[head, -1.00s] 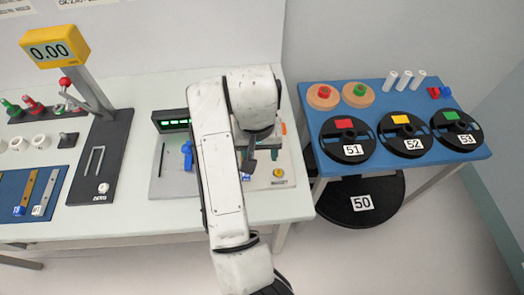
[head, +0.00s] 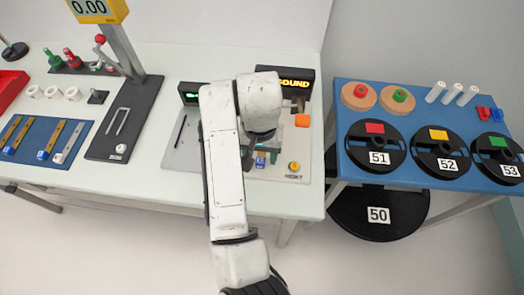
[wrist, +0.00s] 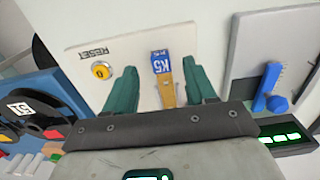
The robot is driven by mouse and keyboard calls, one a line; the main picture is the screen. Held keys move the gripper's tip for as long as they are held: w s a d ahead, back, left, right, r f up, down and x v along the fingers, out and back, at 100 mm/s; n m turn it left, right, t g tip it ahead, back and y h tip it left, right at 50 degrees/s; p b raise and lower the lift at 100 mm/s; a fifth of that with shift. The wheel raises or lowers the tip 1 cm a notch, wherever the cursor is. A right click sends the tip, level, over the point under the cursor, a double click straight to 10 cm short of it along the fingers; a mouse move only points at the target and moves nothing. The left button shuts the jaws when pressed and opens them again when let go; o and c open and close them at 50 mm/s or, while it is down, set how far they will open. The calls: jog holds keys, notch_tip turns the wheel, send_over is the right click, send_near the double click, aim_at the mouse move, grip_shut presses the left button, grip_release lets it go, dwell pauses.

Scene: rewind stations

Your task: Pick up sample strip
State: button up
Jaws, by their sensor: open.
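A narrow brass-coloured strip with a blue end block marked K5 (wrist: 161,66) lies on a pale panel in the wrist view. In the head view its blue and yellow end (head: 260,160) shows just beside my gripper, partly hidden by my arm. My gripper (wrist: 158,72) has two teal fingers, spread apart, one on each side of the strip, with a gap visible on both sides. I cannot tell how high the fingers are above the panel. Other strips (head: 45,135) lie on a blue mat at the left.
The pale panel has a yellow RESET button (wrist: 101,71). A grey panel with a blue clamp (wrist: 268,88) lies beside it. A lit display reading SOUND (head: 293,84) stands behind. A blue table with black reels (head: 375,145) is at the right.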

aim_at(260, 163)
jog(key=shift+f, duration=1.55)
grip_shut()
